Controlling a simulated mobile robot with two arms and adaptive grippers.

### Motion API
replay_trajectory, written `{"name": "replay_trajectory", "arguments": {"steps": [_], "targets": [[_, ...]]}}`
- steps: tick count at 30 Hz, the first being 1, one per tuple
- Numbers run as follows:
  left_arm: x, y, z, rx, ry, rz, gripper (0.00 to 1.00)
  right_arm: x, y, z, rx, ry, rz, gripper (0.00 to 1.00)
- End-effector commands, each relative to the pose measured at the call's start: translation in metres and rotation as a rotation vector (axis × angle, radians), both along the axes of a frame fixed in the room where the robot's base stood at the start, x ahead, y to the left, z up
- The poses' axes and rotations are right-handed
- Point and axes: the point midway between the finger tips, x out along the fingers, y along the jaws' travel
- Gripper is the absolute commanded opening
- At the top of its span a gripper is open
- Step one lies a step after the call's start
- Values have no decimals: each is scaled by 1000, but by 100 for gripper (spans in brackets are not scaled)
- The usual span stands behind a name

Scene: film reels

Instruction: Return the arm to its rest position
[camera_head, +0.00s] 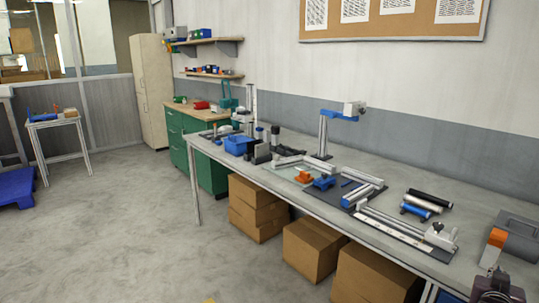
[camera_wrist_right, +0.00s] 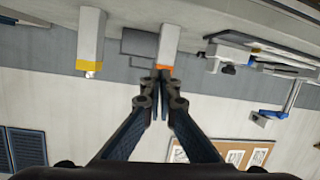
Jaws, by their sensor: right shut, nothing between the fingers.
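My right gripper (camera_head: 497,288) shows as a dark shape at the bottom right corner of the head view, low by the near edge of the workbench. In the right wrist view its two fingers (camera_wrist_right: 161,76) are together, with nothing between them. That view is upside down, with the wall behind the fingers. My left gripper is not in view. No part of the left arm can be made out.
A long workbench (camera_head: 290,196) holds a blue bin (camera_head: 239,145), metal rails, rollers (camera_head: 421,206) and an orange-capped post (camera_head: 494,244) beside a grey box (camera_head: 518,236). Cardboard boxes (camera_head: 316,250) stand underneath. The floor (camera_head: 115,230) at left is largely clear.

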Motion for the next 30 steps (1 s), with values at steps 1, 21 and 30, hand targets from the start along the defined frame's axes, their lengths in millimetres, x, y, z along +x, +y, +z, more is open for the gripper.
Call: {"name": "replay_trajectory", "arguments": {"steps": [1,21,30], "targets": [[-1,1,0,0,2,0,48,-6,10,-9,-1,32,22,0],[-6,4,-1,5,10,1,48,-216,300,-192,262,757,592,0],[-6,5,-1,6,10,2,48,-307,365,-209,366,950,737,0]]}}
